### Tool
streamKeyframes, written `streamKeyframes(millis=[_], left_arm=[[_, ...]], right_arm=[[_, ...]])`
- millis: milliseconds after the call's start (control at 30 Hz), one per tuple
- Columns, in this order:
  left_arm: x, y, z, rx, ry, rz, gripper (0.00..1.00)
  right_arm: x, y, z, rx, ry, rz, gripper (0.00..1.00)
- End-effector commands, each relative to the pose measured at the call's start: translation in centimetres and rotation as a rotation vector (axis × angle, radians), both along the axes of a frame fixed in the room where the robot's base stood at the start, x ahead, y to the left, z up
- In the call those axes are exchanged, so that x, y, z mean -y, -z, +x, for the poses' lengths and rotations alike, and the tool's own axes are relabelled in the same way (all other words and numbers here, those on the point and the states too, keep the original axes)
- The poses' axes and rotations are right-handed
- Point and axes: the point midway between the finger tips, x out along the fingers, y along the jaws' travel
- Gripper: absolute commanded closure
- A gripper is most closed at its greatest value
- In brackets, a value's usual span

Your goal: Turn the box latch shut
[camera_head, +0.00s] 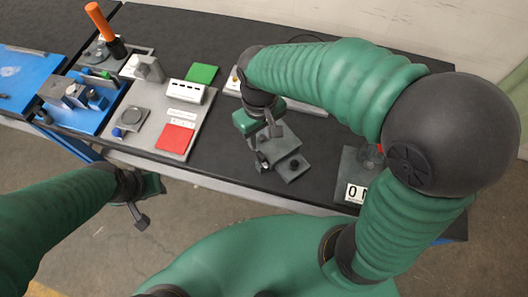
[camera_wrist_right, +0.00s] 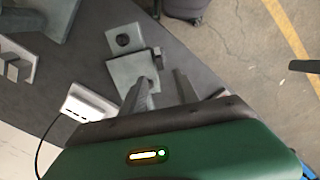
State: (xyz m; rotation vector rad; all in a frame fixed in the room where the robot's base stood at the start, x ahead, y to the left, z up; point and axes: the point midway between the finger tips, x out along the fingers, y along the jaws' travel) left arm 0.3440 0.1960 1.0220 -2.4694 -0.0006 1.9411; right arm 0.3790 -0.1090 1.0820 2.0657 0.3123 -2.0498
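A grey box-like fixture (camera_head: 285,142) stands on the dark bench in the middle of the head view. A flat grey plate (camera_head: 291,169) with a dark round spot is at its near end. In the right wrist view the plate (camera_wrist_right: 119,33) and the grey block (camera_wrist_right: 130,68) beside it lie ahead of the fingers. I cannot tell which part is the latch. My right gripper (camera_head: 268,146) is over the fixture; its two fingers are apart in the wrist view (camera_wrist_right: 157,84), and contact is unclear. My left gripper (camera_head: 141,207) hangs in front of the bench, away from the fixture; its opening is unclear.
A grey board (camera_head: 150,143) with red and green pads is left of the fixture. A blue stand (camera_head: 85,115) and an orange-handled tool (camera_head: 104,25) are farther left. A labelled plate (camera_head: 349,165) is at right, partly behind my right arm. The bench's front edge is close to the fixture.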

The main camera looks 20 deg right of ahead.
Motion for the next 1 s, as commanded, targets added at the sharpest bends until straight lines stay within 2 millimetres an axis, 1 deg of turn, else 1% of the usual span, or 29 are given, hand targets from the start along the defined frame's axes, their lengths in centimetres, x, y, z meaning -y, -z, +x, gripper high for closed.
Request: streamKeyframes(millis=[33, 200, 300, 400, 533, 800, 1000], left_arm=[[0.0, 0.1, 0.0, 0.0, 0.0, 0.0, 0.64], [0.0, 0.4, 0.0, 0.0, 0.0, 0.0, 0.64], [0.0, 0.5, 0.0, 0.0, 0.0, 0.0, 0.64], [0.0, 0.5, 0.0, 0.0, 0.0, 0.0, 0.64], [0.0, 0.5, 0.0, 0.0, 0.0, 0.0, 0.64], [0.0, 0.5, 0.0, 0.0, 0.0, 0.0, 0.64], [0.0, 0.6, 0.0, 0.0, 0.0, 0.0, 0.64]], right_arm=[[0.1, 1.6, 0.0, -0.008, 0.0, -0.001, 0.64], [0.2, 6.1, 0.0, -0.008, 0.001, 0.0, 0.64], [0.3, 8.4, 0.0, -0.007, 0.002, 0.001, 0.64], [0.3, 10.0, 0.0, -0.004, 0.002, 0.002, 0.64], [0.2, 11.1, 0.0, -0.002, 0.002, 0.002, 0.64], [0.2, 11.4, 0.1, -0.002, 0.002, 0.002, 0.64], [0.2, 11.3, 0.1, -0.001, 0.002, 0.002, 0.9]])
